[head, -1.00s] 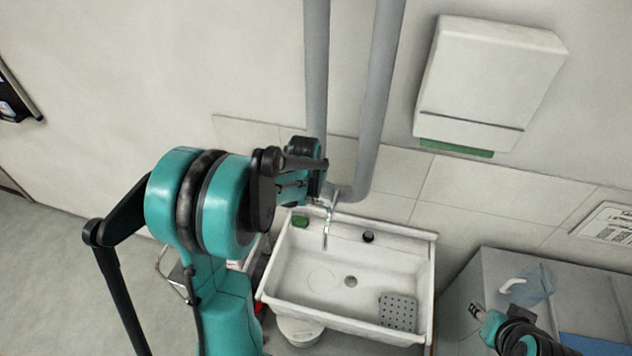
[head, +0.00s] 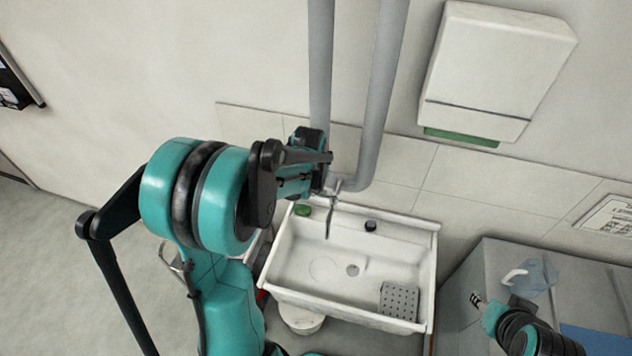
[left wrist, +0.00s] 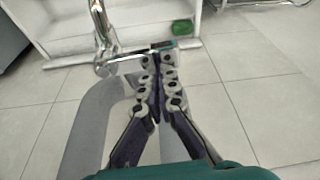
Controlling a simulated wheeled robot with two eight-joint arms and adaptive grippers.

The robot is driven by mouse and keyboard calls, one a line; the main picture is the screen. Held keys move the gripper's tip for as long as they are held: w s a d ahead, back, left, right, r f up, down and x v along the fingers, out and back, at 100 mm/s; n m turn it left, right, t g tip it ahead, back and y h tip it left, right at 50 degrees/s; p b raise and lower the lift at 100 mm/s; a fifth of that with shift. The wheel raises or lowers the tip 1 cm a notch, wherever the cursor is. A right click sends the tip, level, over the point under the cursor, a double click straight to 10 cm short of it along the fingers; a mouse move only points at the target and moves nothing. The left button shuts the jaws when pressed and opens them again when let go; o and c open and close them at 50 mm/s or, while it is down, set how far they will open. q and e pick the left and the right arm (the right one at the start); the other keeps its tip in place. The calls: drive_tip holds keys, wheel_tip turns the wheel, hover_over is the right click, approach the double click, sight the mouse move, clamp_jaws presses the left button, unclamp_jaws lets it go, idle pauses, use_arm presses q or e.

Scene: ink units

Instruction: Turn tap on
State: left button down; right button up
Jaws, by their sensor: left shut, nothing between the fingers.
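The chrome tap (head: 331,217) stands at the back edge of the white sink (head: 431,270), its thin spout pointing down over the basin. In the left wrist view the tap (left wrist: 101,30) is left of my left gripper (left wrist: 158,52), with a short lever-like piece reaching right from its base to the fingertips. The fingers are shut with nothing between them; the tips are at or very near that piece, and contact is unclear. In the head view my left wrist mostly hides these fingers. My right gripper (head: 477,298) is low at the right, away from the tap, its opening too small to judge.
Two grey pipes (head: 370,110) run down the wall close behind the tap. A grey cabinet (head: 478,265) stands right of the sink. A white dispenser (head: 490,75) hangs above.

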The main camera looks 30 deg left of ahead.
sight(316, 194)
use_arm(q)
drive_tip(key=n, duration=0.1)
drive_tip(key=s+n+b, duration=0.1)
drive_tip(key=shift+s+d+n+y, duration=0.2)
drive_tip(key=shift+n+y, duration=0.1)
drive_tip(key=shift+y, duration=0.1)
drive_tip(key=shift+s+d+n+g+y+b, duration=0.35)
drive_tip(key=shift+s+n, duration=0.4)
drive_tip(key=shift+n, duration=0.25)
drive_tip(key=shift+s+d+n+g+y+b, duration=0.2)
drive_tip(key=shift+s+d+n+b, duration=0.25)
drive_tip(key=shift+s+n, duration=0.45)
drive_tip(key=shift+d, duration=0.1)
drive_tip(key=shift+w, duration=0.2)
drive_tip(key=shift+w, duration=0.75)
